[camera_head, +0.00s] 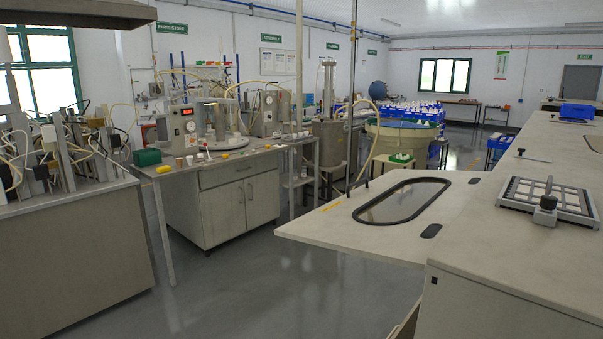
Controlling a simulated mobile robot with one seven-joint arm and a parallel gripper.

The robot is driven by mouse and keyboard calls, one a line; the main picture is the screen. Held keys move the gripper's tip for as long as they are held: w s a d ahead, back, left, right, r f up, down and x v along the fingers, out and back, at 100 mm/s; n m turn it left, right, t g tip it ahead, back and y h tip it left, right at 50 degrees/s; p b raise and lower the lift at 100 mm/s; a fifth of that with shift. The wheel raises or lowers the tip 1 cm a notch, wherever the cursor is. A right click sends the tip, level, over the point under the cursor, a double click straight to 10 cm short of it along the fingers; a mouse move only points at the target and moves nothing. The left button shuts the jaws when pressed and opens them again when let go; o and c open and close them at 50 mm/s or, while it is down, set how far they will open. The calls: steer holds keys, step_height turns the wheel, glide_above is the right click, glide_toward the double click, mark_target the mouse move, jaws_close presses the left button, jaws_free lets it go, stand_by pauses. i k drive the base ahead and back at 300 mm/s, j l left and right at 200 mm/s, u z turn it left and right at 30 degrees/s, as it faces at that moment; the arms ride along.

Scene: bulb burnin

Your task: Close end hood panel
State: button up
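The end hood panel (315,222) appears to be the flat off-white panel with a dark-rimmed oval window (400,200), at the centre right. It lies about level and juts out to the left over the floor, beside the white hood top (490,235). Two short black slots (431,231) are set in its right part, near the hood. A small yellow label (333,206) is on its left part. A thin strip shows under its near edge; I cannot tell what it is. My gripper is not in view.
A framed grid with a black knob (545,205) sits on the hood top. A steel bench with cabinet doors (238,208) stands to the left, and a grey bench (75,245) at the far left. Grey floor (250,290) between the benches and the panel is clear.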

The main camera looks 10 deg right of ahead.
mark_target(335, 225)
steer(key=i+j+u, duration=0.55)
steer(key=i+u, duration=0.15)
steer(key=u, duration=0.2)
steer(key=i+j+z, duration=0.2)
steer(key=i, duration=0.35)
steer(key=i+j+z, duration=0.2)
steer(key=i, duration=0.3)
steer(key=i+l+z, duration=0.1)
steer(key=i+z, duration=0.25)
steer(key=i+l+z, duration=0.1)
steer(key=z, duration=0.3)
steer(key=i+z, duration=0.95)
